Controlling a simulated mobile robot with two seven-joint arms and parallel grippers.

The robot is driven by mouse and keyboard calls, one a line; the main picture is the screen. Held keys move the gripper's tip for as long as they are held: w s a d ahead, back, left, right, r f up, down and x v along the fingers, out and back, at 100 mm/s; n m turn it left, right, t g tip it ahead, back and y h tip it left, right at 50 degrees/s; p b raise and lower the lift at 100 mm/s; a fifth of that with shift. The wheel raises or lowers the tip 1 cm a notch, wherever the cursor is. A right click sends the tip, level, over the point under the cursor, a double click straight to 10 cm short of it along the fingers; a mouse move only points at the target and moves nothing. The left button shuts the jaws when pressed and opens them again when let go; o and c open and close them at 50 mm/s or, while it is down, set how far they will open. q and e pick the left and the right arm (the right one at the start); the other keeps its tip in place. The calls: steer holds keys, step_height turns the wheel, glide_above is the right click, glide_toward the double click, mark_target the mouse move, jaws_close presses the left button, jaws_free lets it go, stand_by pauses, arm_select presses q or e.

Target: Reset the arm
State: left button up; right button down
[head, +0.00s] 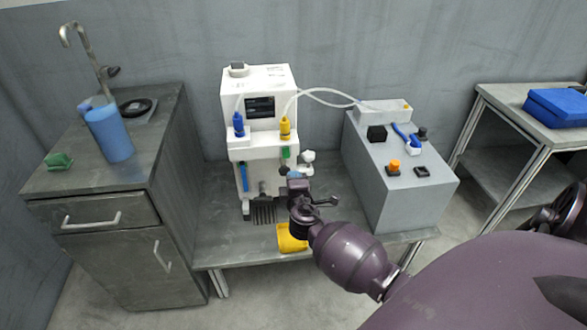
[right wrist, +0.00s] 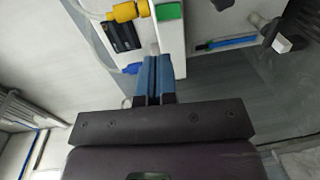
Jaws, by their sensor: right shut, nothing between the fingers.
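My right gripper (head: 294,177) reaches in from the lower right in the head view and is in front of the lower right part of a white machine (head: 259,85). In the right wrist view its two blue fingers (right wrist: 154,66) are together with nothing between them. The fingertips are close to the machine's front, near a green button (right wrist: 169,12); whether they touch it I cannot tell. The green button also shows in the head view (head: 286,153). My left gripper is not in view.
A yellow tray (head: 291,241) lies below my right arm. A grey box (head: 399,172) with switches stands right of the machine, joined by clear tubing (head: 326,93). A cabinet with a blue container (head: 109,133) is at left. A table with a blue block (head: 558,105) is at right.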

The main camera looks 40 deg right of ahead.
steer(key=shift+s+a, duration=0.3)
steer(key=shift+s, duration=0.15)
stand_by(0.3)
steer(key=s+a+m+y+p, duration=0.3)
steer(key=s+a+m+y, duration=0.45)
steer(key=s+a, duration=0.35)
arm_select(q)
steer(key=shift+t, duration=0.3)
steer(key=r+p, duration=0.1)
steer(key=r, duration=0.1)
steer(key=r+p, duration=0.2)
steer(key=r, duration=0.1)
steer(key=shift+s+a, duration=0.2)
arm_select(e)
steer(key=s+a+f+m+g, duration=0.1)
steer(key=s, duration=0.9)
steer(key=s+a+f+m+g+y, duration=0.1)
steer(key=s+m+g, duration=0.1)
steer(key=s, duration=0.8)
steer(key=shift+s+g, duration=0.3)
